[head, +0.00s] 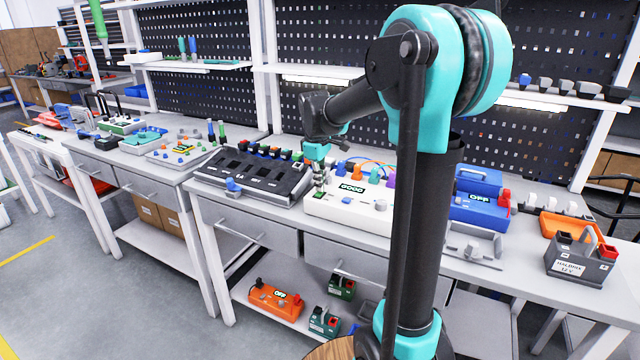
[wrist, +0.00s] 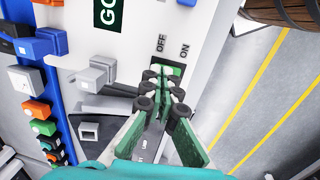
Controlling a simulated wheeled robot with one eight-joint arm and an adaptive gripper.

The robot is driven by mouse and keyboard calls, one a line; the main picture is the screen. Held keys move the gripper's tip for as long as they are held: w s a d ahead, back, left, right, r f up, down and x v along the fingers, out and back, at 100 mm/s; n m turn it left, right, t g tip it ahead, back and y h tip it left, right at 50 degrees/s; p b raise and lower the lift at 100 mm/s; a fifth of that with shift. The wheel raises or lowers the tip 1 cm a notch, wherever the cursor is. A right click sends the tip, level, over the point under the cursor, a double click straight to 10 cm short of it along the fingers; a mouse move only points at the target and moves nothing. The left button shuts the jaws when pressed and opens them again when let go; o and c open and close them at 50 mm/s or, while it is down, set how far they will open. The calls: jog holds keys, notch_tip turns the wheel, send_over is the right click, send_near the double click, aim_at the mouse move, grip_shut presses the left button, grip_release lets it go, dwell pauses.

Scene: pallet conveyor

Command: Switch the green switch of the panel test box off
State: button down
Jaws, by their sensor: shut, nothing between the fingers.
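The panel test box (head: 345,207) is white, with a screen reading GOOD, and stands on the workbench. It also shows in the wrist view (wrist: 140,40), with part of its screen at the top. Its green switch (wrist: 174,71) sits near the box's edge beside the printed words OFF and ON. My gripper (wrist: 162,84) is shut and empty, with its fingertips right at the switch and covering part of it. I cannot tell whether they touch it or which way the switch is tipped. In the head view my gripper (head: 319,188) points down at the box's left end.
A dark tray with several coloured connectors (head: 250,175) stands left of the box. A blue box reading OFF (head: 480,200) stands to the right, beyond my arm. A grey connector (wrist: 95,75) is plugged into the panel near my gripper. A grey holder (head: 470,245) lies near the front edge.

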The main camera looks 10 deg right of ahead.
jog(key=shift+w+d+f, duration=0.1)
jog(key=shift+f, duration=0.15)
dwell(0.5)
jog(key=shift+s+a, duration=0.5)
jog(key=shift+s, duration=0.15)
jog(key=shift+r, duration=0.1)
jog(key=shift+r, duration=0.25)
notch_tip(320, 180, up, 13)
jog(key=s+a, duration=0.1)
jog(key=shift+s+r, duration=0.15)
jog(key=shift+s, duration=0.05)
